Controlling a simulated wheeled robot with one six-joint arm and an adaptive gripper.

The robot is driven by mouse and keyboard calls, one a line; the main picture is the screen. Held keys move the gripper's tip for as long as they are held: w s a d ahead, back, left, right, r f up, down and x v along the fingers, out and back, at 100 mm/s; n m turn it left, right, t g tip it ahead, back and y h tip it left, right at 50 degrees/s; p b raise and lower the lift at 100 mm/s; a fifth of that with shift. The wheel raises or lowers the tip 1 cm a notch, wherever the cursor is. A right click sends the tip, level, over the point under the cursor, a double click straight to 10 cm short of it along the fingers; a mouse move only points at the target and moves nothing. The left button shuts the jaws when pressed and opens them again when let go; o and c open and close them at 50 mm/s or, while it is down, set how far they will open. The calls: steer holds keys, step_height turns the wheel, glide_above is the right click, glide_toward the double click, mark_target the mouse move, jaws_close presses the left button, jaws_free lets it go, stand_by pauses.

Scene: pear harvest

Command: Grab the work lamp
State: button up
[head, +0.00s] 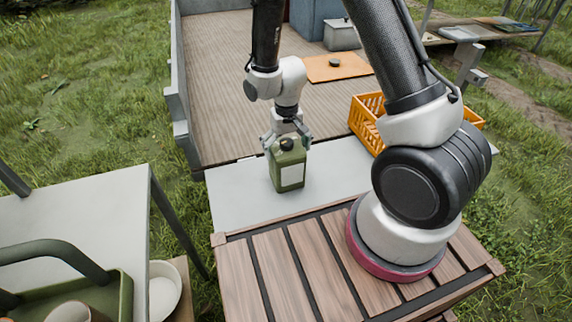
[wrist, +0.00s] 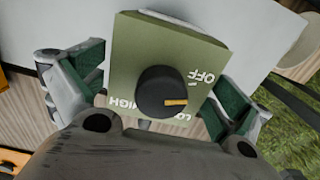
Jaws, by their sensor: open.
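The work lamp (head: 287,173) is an olive-green box with a pale front panel and a dark knob on top. It stands upright on the light grey tailgate surface (head: 236,192). In the wrist view the lamp's top (wrist: 140,50) shows the black knob (wrist: 163,92) with an orange mark and the words OFF and HIGH; another label is partly covered. My gripper (head: 287,141) is directly above the lamp, pointing down. Its green-padded fingers are open, one on each side of the lamp's top. Small gaps seem to show in the wrist view; contact is hard to judge.
An orange crate (head: 366,122) stands to the right behind my arm. An orange mat (head: 338,68) with a small dark item lies on the truck bed. At the lower left, a table (head: 80,215), a green tray (head: 122,300) and a white bowl (head: 165,290) show.

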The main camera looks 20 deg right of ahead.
steer(key=shift+f, duration=0.7)
steer(key=c, duration=1.9)
steer(key=shift+o, duration=0.2)
steer(key=shift+r, duration=0.1)
